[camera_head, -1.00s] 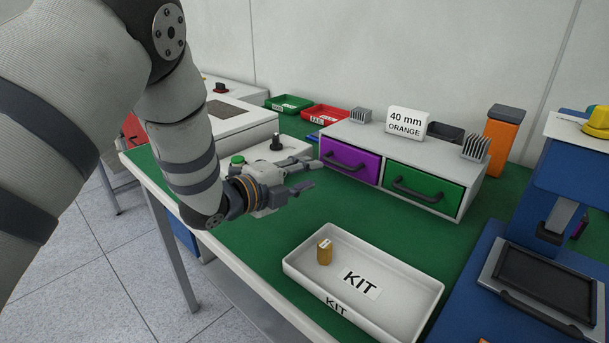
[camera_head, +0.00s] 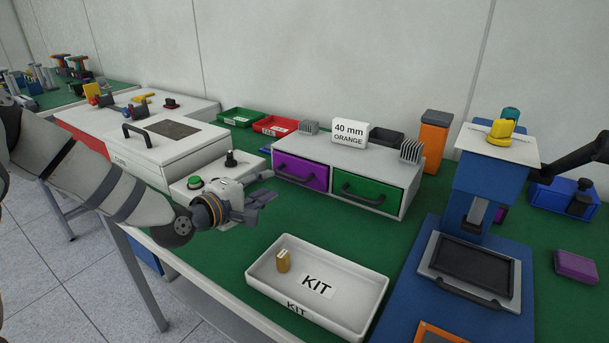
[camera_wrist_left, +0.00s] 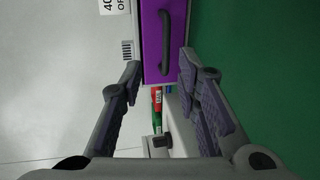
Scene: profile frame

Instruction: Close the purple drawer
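The purple drawer (camera_head: 300,173) is the left one in a light grey cabinet (camera_head: 405,196) and has a dark bar handle. Its front looks flush or nearly flush with the cabinet; a small gap cannot be ruled out. In the left wrist view, its front (camera_wrist_left: 152,42) shows ahead between my fingers. My left gripper (camera_head: 269,186) is just left of and in front of the drawer, apart from its handle. The left wrist view shows the gripper (camera_wrist_left: 160,72) open and empty. My right gripper is not seen.
A green drawer (camera_head: 367,191) is beside the purple one. A white KIT tray (camera_head: 345,312) with a gold block (camera_head: 283,261) stands in front. A box with a green button (camera_head: 194,182) is behind my left wrist. A blue press (camera_head: 490,190) stands right. Green mat is bare between tray and cabinet.

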